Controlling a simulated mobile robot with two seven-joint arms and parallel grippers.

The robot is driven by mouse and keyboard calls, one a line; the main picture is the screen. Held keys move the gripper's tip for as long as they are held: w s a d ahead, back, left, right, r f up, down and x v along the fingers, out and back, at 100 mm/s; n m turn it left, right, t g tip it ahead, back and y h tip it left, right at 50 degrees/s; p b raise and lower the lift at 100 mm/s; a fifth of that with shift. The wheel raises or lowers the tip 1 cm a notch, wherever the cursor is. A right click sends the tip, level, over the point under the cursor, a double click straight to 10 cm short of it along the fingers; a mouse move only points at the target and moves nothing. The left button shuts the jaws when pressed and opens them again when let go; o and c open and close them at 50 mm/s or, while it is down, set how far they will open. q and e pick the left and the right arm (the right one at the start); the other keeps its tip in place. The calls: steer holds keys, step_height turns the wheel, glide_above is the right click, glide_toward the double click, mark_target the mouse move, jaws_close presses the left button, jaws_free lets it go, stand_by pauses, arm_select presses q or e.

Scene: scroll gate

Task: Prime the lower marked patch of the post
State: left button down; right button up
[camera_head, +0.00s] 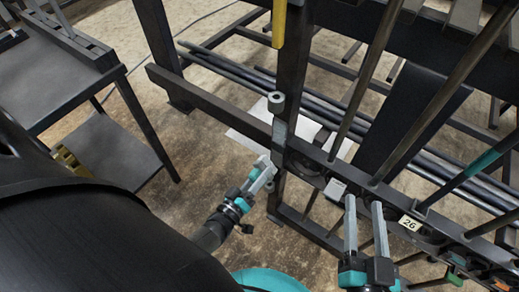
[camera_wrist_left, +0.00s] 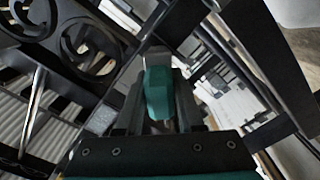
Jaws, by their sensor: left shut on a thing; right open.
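The dark upright post (camera_head: 291,75) stands at the centre of the head view. It carries a yellow strip (camera_head: 279,22) near the top and a pale grey-green patch (camera_head: 279,130) lower down. A grey-green ring-ended cylinder (camera_head: 276,102) sits just above that patch. My left gripper (camera_head: 264,170) is beside the post, below the patch. In the left wrist view it is shut on a teal-handled tool (camera_wrist_left: 158,92) with a grey end. Whether the tool touches the post cannot be told. My right gripper (camera_head: 366,222) is open and empty, right of the post.
A dark rack with slanted bars (camera_head: 365,75) and scroll rings fills the right side. A tag reading 26 (camera_head: 410,223) is on its rail. A dark table (camera_head: 50,80) stands at left. Long dark rods (camera_head: 235,68) lie behind the post. Floor between table and post is open.

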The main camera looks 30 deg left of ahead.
arm_select(q)
steer(key=shift+d, duration=0.1)
steer(key=shift+s+d, duration=0.2)
steer(key=shift+d, duration=1.65)
steer(key=shift+r, duration=0.1)
steer(key=shift+w+r+p, duration=0.1)
steer(key=shift+r+p, duration=0.5)
steer(key=shift+p, duration=0.15)
steer(key=shift+a+f, duration=0.1)
steer(key=shift+a, duration=0.15)
steer(key=shift+w+a+b, duration=0.15)
steer(key=shift+a, duration=0.7)
steer(key=shift+w+a+b, duration=0.15)
steer(key=shift+a, duration=0.7)
steer(key=shift+r+p, duration=0.7)
steer(key=shift+r, duration=0.15)
steer(key=shift+s+d+f, duration=0.1)
steer(key=shift+s+d, duration=0.1)
steer(key=shift+d, duration=0.85)
steer(key=shift+s+d+f, duration=0.1)
steer(key=shift+s+d, duration=0.1)
steer(key=shift+d, duration=0.8)
